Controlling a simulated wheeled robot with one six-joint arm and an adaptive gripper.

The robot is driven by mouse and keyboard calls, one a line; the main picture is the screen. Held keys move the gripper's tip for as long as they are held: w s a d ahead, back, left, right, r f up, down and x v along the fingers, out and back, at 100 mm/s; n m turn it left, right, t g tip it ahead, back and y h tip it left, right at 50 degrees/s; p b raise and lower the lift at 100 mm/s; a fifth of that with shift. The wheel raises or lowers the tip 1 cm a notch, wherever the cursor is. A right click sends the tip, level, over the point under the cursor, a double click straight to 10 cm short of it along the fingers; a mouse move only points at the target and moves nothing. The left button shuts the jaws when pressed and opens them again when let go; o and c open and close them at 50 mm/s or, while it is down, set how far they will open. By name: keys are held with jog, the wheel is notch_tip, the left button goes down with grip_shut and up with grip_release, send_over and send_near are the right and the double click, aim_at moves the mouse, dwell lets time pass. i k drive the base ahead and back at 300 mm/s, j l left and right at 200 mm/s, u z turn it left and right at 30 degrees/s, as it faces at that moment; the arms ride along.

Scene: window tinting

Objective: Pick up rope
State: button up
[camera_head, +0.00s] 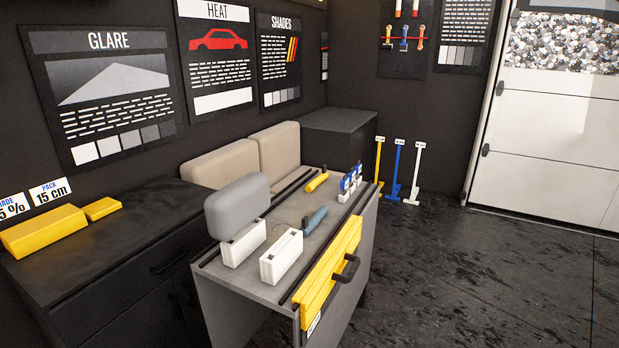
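I cannot make out a clear rope in the head view. A thin dark strand (287,223) seems to lie on the grey cart top (262,290), beside a blue-handled tool (315,218); it is too small to tell what it is. My gripper is not in view.
The cart also bears two white boxes (281,256), a grey rounded block (238,205), a yellow cylinder (317,182) and small blue-and-white items (350,180). A yellow panel with a black handle (345,268) is on its side. A dark cabinet (100,250) stands left. Floor at right (480,280) is clear.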

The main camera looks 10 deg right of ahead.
aim_at(311, 187)
jog(key=l+z, duration=0.1)
jog(key=z, duration=1.3)
jog(key=i+z, duration=0.2)
jog(key=i, duration=5)
jog(key=i+u, duration=0.2)
jog(key=u, duration=0.25)
jog(key=i+u, duration=0.2)
jog(key=u, duration=0.25)
jog(key=i+l+u, duration=0.15)
jog(key=u, duration=3.35)
